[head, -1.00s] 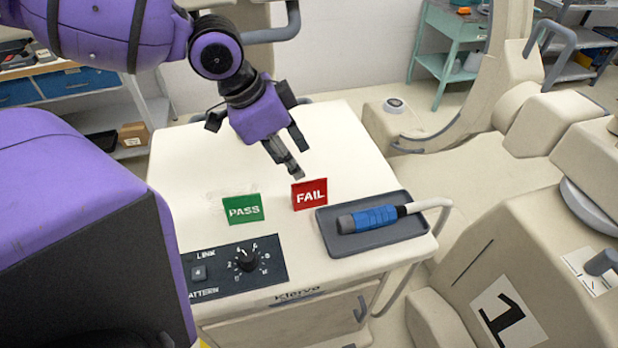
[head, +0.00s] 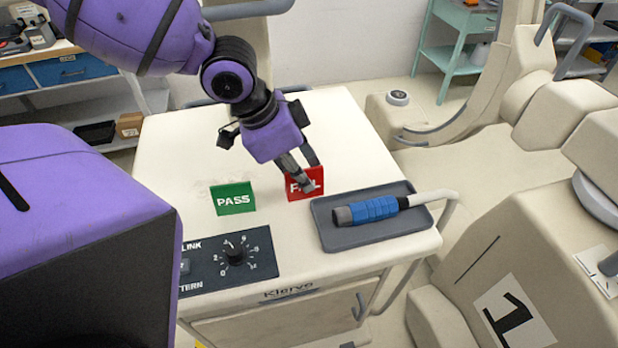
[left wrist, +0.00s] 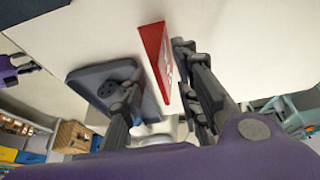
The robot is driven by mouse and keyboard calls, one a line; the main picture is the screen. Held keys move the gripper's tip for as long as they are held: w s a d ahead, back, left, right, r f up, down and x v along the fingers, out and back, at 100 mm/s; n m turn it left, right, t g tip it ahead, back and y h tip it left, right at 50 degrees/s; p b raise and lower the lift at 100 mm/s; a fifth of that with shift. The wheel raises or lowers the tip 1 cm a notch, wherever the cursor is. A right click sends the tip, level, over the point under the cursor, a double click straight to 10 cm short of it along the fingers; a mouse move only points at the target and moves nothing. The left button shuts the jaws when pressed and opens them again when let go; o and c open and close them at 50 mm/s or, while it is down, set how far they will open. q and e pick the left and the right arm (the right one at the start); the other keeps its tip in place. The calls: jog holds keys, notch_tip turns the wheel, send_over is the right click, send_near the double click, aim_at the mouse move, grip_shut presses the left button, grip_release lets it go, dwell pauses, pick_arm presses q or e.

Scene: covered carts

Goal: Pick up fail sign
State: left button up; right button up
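The red FAIL sign (head: 304,184) stands upright on the white cart top (head: 300,130), left of the grey tray. My left gripper (head: 309,180) is down at the sign, and one finger covers part of its lettering. In the left wrist view the red sign (left wrist: 156,58) lies between the two spread fingers of my left gripper (left wrist: 155,75), with gaps showing beside it. The green PASS sign (head: 233,198) stands to the left on the same cart.
A panel with a black dial (head: 235,252) is at the front left. The back of the cart top is clear.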

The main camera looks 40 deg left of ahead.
pick_arm(q)
grip_shut()
jog(key=shift+r, duration=0.1)
